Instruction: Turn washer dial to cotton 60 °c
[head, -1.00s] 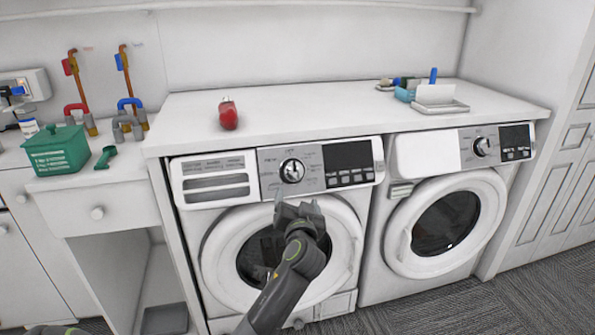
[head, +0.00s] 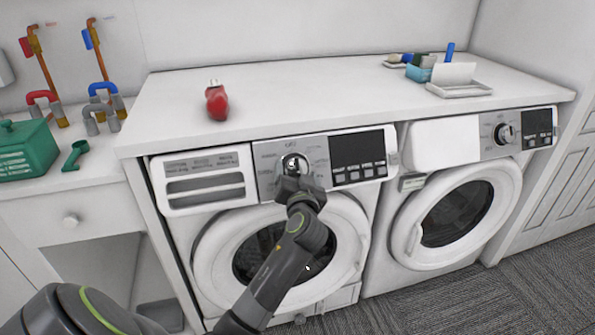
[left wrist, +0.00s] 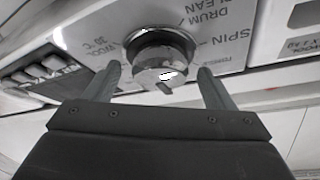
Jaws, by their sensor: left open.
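The left washer has a round silver dial (head: 294,164) in the middle of its grey control panel. The dial is seen close up in the left wrist view (left wrist: 162,57), upside down, with printed labels around it such as SPIN, DRUM CLEAN and WOOL 30 °C. No cotton 60 °C label can be read. My left gripper (head: 293,176) is at the panel, just in front of the dial and partly covering it. In the wrist view its two fingers (left wrist: 158,85) are open, one on each side of the dial, with gaps visible. My right gripper is not in view.
A dark display with buttons (head: 359,158) is right of the dial, and a detergent drawer (head: 205,180) is left. A second washer (head: 460,190) stands to the right. A red bottle (head: 217,102) stands on the white countertop (head: 320,100) above. A green box (head: 25,152) is far left.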

